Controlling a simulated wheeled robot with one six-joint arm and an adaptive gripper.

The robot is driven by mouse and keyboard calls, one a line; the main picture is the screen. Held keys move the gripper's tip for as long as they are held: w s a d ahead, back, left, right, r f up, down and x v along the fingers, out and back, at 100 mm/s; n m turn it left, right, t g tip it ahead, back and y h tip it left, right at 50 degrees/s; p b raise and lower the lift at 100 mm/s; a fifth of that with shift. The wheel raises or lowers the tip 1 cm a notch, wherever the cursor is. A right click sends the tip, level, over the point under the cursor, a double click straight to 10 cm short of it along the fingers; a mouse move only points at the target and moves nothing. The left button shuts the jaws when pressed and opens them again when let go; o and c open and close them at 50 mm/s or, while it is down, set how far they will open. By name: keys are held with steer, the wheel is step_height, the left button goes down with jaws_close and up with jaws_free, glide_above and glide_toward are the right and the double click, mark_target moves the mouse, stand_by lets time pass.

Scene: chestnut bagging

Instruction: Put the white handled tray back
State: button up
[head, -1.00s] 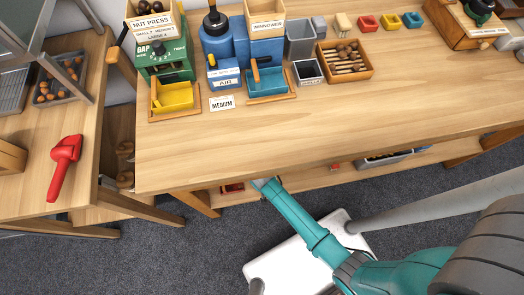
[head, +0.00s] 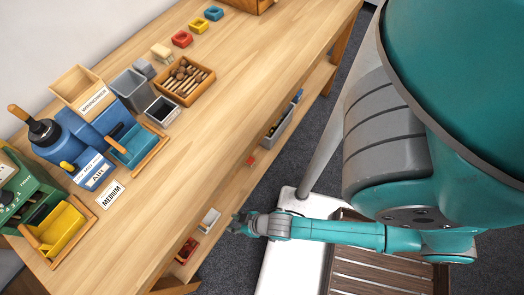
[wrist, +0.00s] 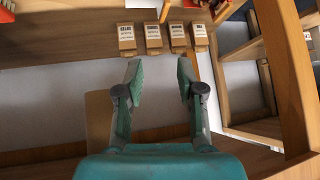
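I cannot pick out a white handled tray for certain in either view. A small white item (head: 209,218) sits on the bench's lower shelf in the head view, but it is too small to tell what it is. My gripper (wrist: 160,78) is open and empty in the wrist view, its two fingers spread apart. It points toward a row of several small tan boxes with white labels (wrist: 126,38). In the head view my gripper (head: 238,223) is small, beside the bench's front edge near the lower shelf.
The wooden bench (head: 215,130) carries a blue winnower (head: 85,135), a green machine (head: 30,190) and a wooden box of tools (head: 184,80). The lower shelf holds a grey bin (head: 281,124) and a red box (head: 187,250). A brown slatted wooden piece (head: 375,265) is lower right.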

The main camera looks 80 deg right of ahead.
steer(key=s+r+t, duration=0.3)
steer(key=s+r, duration=0.2)
steer(key=r, duration=1)
steer(key=s+d+r+n+t, duration=0.1)
steer(key=s+r+t, duration=0.2)
steer(key=r, duration=1.2)
steer(key=s, duration=0.3)
steer(key=shift+r+n, duration=0.2)
steer(key=shift+n, duration=0.1)
